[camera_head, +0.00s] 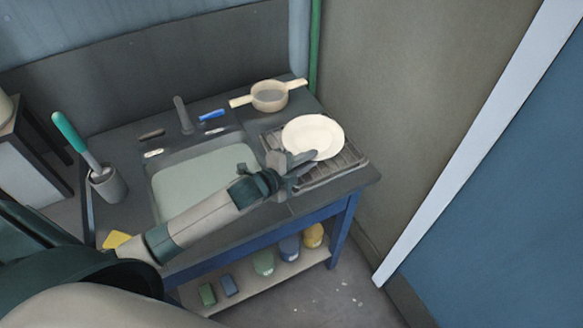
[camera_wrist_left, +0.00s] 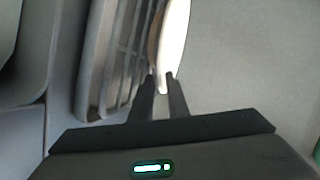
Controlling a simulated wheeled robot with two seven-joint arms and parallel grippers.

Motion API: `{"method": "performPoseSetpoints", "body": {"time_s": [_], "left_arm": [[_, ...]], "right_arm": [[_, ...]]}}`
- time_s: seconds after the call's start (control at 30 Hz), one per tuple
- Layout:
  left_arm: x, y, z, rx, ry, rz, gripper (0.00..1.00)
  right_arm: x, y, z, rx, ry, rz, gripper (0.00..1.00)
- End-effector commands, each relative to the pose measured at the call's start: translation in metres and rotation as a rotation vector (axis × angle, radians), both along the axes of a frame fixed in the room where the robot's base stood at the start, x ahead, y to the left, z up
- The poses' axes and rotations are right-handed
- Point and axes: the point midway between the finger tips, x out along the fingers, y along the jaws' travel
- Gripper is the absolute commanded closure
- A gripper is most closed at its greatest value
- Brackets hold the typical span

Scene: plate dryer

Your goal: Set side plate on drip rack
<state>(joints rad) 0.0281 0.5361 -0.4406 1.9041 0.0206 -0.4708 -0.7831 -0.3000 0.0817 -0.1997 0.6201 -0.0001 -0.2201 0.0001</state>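The white side plate (camera_head: 313,136) is at the rack, over its back part in the head view. The dark drip rack (camera_head: 335,171) stands on the counter right of the sink; its slats also show in the left wrist view (camera_wrist_left: 118,55). My left gripper (camera_head: 308,157) is at the plate's near lower edge. In the left wrist view, the fingers of my left gripper (camera_wrist_left: 162,80) close on the rim of the plate (camera_wrist_left: 172,45), which appears nearly edge-on beside the rack. Whether the plate touches the rack is unclear. My right gripper is not in view.
The sink (camera_head: 195,178) lies left of the rack, with a faucet (camera_head: 183,115) behind it. A strainer (camera_head: 269,96) sits behind the rack. A grey cup with a teal-handled brush (camera_head: 107,185) stands at the left. A wall rises to the right of the counter.

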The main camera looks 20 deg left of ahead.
Motion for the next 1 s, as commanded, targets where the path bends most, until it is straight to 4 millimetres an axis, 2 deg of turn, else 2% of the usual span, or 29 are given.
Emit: {"method": "performPoseSetpoints", "body": {"time_s": [0.23, 0.6, 0.8, 1.0], "left_arm": [[-0.027, 0.009, 0.007, 0.003, 0.0, -0.002, 0.85], [-0.084, 0.028, 0.026, 0.002, 0.0, -0.002, 0.85], [-0.1, 0.034, 0.033, 0.001, 0.0, 0.0, 0.85], [-0.104, 0.035, 0.036, 0.001, -0.001, 0.0, 0.85]], "right_arm": [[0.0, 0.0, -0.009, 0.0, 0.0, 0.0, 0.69], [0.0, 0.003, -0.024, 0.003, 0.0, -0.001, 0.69], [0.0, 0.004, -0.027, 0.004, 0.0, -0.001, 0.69], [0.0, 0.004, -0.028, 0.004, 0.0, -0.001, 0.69]]}}
